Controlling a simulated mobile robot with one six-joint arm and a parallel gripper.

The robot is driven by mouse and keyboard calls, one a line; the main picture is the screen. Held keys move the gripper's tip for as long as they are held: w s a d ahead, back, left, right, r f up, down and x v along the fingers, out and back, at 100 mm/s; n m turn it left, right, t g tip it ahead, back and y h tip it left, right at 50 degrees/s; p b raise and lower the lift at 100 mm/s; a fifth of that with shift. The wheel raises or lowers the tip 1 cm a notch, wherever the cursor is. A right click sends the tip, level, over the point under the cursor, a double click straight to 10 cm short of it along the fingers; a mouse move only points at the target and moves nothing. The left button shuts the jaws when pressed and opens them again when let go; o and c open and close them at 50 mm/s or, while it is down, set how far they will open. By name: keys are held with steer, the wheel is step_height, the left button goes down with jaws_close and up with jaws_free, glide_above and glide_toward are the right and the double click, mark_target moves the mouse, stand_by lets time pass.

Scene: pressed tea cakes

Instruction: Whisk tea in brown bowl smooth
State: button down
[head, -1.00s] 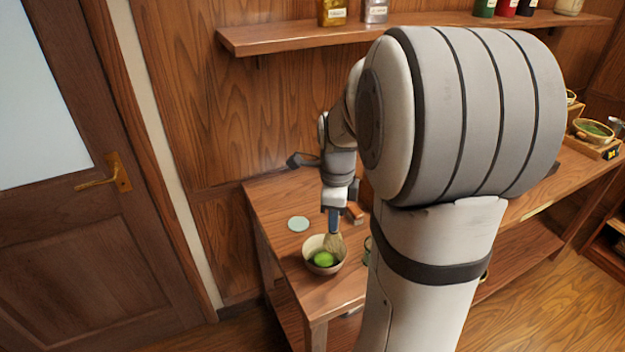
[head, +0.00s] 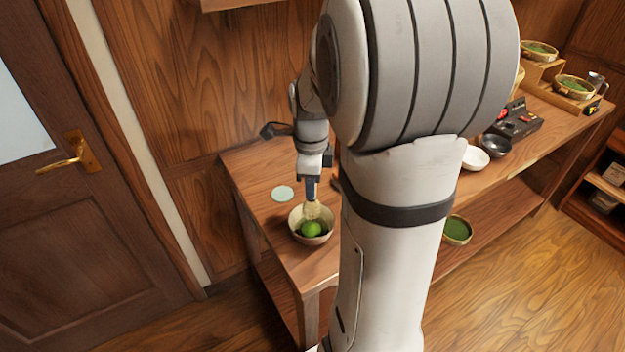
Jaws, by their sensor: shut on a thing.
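A beige-tan bowl (head: 297,234) stands upright near the left end of the wooden table, with bright green tea (head: 311,229) inside. My gripper (head: 311,184) points down above the bowl's back side and is shut on the handle of a bamboo whisk (head: 312,209). The whisk's pale tines reach down into the bowl at the back edge of the green. The tine tips are hidden, so I cannot tell how smooth the tea is.
A pale green disc (head: 282,194) lies behind and left of the bowl. A white bowl (head: 475,158), a dark bowl (head: 494,146) and a black device (head: 516,120) stand farther right. A green-filled bowl (head: 457,230) sits lower. My arm hides the table's middle.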

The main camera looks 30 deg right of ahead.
mark_target(311, 205)
steer(key=shift+f+b, duration=2.45)
steer(key=shift+f, duration=1.15)
